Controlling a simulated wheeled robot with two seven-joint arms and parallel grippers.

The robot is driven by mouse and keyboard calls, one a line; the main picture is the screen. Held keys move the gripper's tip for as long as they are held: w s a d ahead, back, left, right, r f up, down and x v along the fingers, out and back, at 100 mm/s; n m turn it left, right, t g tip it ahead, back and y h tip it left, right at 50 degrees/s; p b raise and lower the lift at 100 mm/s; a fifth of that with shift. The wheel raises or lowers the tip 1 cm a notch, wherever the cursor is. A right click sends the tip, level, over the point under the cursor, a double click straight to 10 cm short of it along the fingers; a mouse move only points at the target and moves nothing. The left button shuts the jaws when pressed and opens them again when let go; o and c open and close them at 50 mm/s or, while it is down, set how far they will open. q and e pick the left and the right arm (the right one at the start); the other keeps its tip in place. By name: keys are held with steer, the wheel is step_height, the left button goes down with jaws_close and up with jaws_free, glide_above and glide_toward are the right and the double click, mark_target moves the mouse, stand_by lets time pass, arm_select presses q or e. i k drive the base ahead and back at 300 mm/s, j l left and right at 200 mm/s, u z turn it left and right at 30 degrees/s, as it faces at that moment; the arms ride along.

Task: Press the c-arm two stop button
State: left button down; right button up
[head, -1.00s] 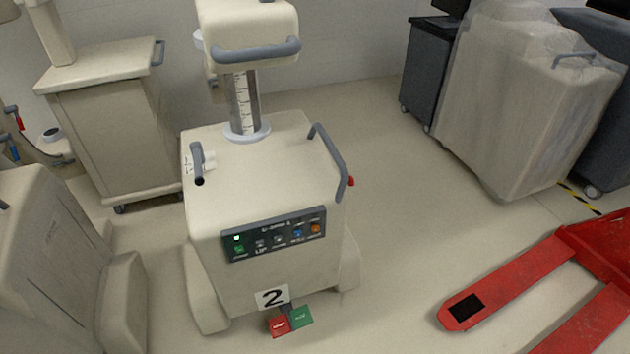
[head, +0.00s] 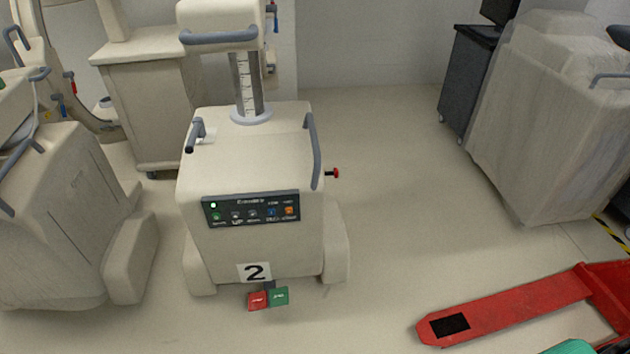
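The c-arm two unit (head: 255,150) is a cream cart with a number 2 plate (head: 255,272) low on its front. A dark control panel (head: 251,209) on the front has a lit green lamp and several small coloured buttons, with labels too small to read surely. A red mushroom-shaped button (head: 334,173) sticks out from the cart's right side, on a dark stem. A red pedal (head: 257,301) and a green pedal (head: 279,296) lie at the floor in front. Neither of my grippers shows.
A red pallet-jack fork (head: 505,306) lies on the floor at lower right. A plastic-covered cart (head: 545,115) and a dark cart (head: 468,80) stand at right. Other cream equipment (head: 70,205) stands close at left. Floor right of the unit (head: 400,190) is clear. A partly cut-off green thing (head: 568,347) shows at bottom right.

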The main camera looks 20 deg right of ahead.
mark_target(335, 172)
steer(key=k+l, duration=0.2)
steer(key=l, duration=0.25)
steer(key=k+l+u, duration=0.1)
steer(key=k+l, duration=0.15)
steer(key=l, duration=0.15)
steer(key=k+l, duration=0.2)
steer(key=l, duration=0.2)
steer(key=k+l, duration=0.25)
steer(key=l, duration=0.2)
steer(key=k+l+u, duration=0.1)
steer(key=l, duration=0.3)
steer(key=i+j, duration=0.25)
steer(key=j, duration=0.15)
steer(key=i+j, duration=0.25)
steer(key=i, duration=0.7)
steer(key=i+l, duration=0.15)
steer(key=i, duration=0.55)
